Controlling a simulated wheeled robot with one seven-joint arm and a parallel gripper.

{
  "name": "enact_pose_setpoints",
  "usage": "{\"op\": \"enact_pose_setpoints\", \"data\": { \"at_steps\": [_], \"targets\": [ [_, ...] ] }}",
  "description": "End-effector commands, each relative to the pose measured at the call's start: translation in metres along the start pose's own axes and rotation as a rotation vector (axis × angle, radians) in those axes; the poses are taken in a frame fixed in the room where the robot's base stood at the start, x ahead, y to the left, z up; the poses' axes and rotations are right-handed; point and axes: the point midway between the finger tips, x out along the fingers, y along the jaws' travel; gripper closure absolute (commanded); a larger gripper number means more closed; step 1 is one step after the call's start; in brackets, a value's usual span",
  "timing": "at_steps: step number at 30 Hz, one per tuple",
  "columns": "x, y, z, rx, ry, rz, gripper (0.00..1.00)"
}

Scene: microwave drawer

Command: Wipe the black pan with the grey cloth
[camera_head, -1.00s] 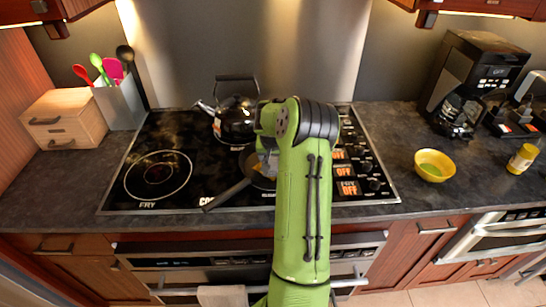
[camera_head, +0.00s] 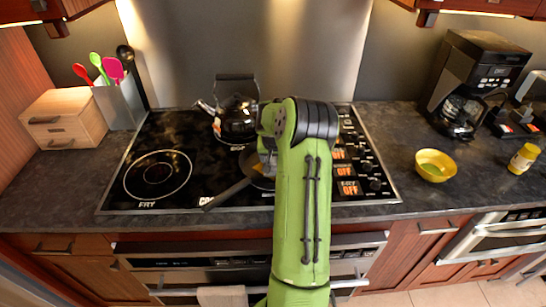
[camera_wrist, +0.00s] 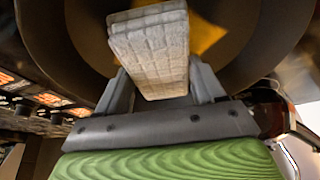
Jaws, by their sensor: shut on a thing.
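The grey cloth (camera_wrist: 150,45) is a pale, folded, block-like pad in the wrist view. My gripper (camera_wrist: 160,88) is shut on it, with a grey finger on each side. The black pan (camera_wrist: 243,45) fills the area behind the cloth, with an orange-yellow patch (camera_wrist: 208,35) on its inner surface partly hidden by the cloth. I cannot tell whether the cloth touches the pan. In the head view, the pan's handle (camera_head: 226,195) points down-left on the cooktop; my arm hides most of the pan, the gripper and the cloth.
A kettle (camera_head: 236,120) stands on the cooktop (camera_head: 120,200) behind the pan. The left burner is clear. A wooden box (camera_head: 64,118) and utensil holder (camera_head: 119,103) stand left. A yellow bowl (camera_head: 434,174), coffee maker (camera_head: 470,85) and small yellow bottle (camera_head: 523,158) are right.

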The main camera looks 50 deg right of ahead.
Motion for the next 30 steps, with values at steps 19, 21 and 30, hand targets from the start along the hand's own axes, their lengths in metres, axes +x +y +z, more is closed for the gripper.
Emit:
{"op": "enact_pose_setpoints", "data": {
  "at_steps": [19, 21, 30],
  "targets": [
    [0.004, -0.007, -0.003, 0.000, 0.000, -0.002, 0.87],
    [0.006, -0.009, -0.004, 0.000, -0.001, -0.002, 0.87],
    [0.003, 0.004, 0.005, 0.000, -0.002, 0.000, 0.87]
  ]
}}
